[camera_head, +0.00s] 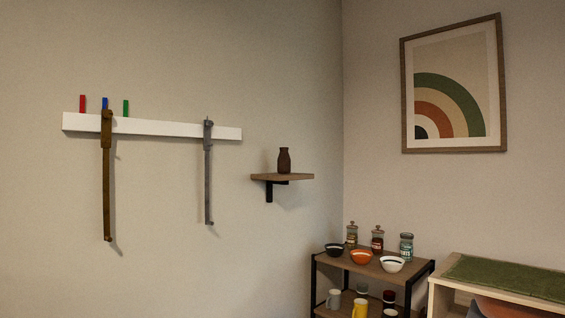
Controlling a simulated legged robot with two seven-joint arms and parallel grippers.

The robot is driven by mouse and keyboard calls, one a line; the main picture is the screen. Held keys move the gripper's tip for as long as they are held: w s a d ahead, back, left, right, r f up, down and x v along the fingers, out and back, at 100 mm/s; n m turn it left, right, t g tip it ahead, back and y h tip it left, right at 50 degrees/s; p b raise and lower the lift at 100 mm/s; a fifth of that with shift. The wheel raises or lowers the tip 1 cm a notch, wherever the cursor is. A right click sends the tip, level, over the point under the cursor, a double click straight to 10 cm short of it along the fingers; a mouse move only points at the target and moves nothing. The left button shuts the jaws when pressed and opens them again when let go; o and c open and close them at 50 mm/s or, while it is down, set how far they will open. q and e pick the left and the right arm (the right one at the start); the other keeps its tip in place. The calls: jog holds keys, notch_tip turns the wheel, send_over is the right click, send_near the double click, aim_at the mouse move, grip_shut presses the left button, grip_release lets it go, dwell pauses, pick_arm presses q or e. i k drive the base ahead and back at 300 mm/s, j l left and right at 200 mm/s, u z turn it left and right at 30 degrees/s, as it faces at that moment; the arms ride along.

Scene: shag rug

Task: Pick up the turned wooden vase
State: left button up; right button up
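The turned wooden vase (284,161) is dark brown, with a narrower neck. Neither of my grippers shows in the head view.
A white rail (160,127) with a brown and a grey hanging tool is on the wall to the left. Below right stands a shelf unit (345,263) with bowls, jars and mugs. A light wooden cabinet (438,292) with a green mat (510,278) is at the right edge.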

aim_at(284, 161)
jog(key=i+l, duration=0.2)
jog(key=i, duration=0.2)
jog(key=i+l, duration=0.15)
jog(key=i, duration=0.25)
